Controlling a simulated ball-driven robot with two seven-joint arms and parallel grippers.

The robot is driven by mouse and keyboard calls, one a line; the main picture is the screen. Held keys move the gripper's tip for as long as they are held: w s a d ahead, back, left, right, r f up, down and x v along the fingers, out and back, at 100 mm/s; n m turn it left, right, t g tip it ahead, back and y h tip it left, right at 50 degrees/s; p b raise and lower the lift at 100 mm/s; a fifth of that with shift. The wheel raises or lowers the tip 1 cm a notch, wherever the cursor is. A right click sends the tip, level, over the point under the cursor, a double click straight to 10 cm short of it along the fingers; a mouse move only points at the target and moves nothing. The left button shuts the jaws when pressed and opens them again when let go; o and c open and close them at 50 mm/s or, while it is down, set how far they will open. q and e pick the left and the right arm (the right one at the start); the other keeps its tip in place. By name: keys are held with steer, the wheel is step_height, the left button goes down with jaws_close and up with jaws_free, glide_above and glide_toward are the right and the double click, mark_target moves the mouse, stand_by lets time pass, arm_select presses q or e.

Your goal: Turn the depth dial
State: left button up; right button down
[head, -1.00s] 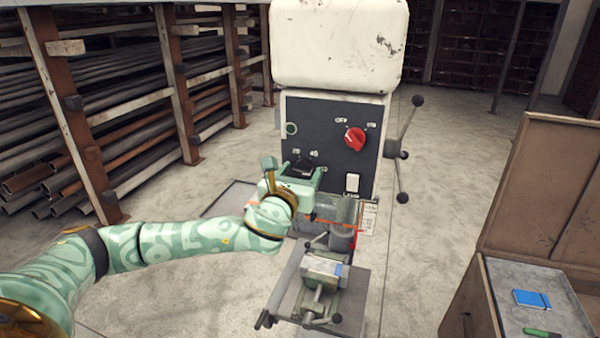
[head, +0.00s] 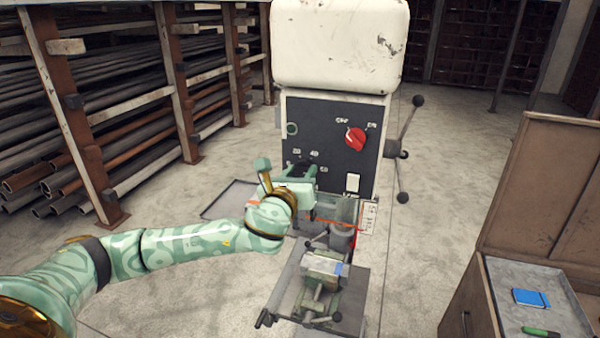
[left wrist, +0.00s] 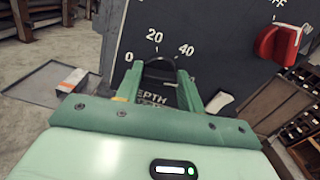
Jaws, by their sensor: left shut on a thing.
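The depth dial (left wrist: 160,70) is a dark knob on the black control panel, with white marks 0, 20, 40 and 60 around it and the word DEPTH below. In the left wrist view the two green fingers of my left gripper (left wrist: 158,78) are shut on it, one on each side. In the head view the dial (head: 303,167) is partly hidden behind my left gripper (head: 304,178). I cannot make out a pointer on the dial. My right gripper is in neither view.
The drill press's white head (head: 340,45) stands above the panel. A red switch (head: 355,139) and a white lamp switch (head: 352,183) sit right of the dial. A vise (head: 325,268) stands below. A three-armed handle (head: 393,148) sticks out right.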

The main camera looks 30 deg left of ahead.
arm_select(q)
steer(key=n+p, duration=0.1)
steer(key=n, duration=0.4)
steer(key=shift+n, duration=0.3)
steer(key=shift+a+n+p, duration=0.1)
steer(key=shift+n+p, duration=0.45)
steer(key=shift+n, duration=1.55)
steer(key=o, duration=1)
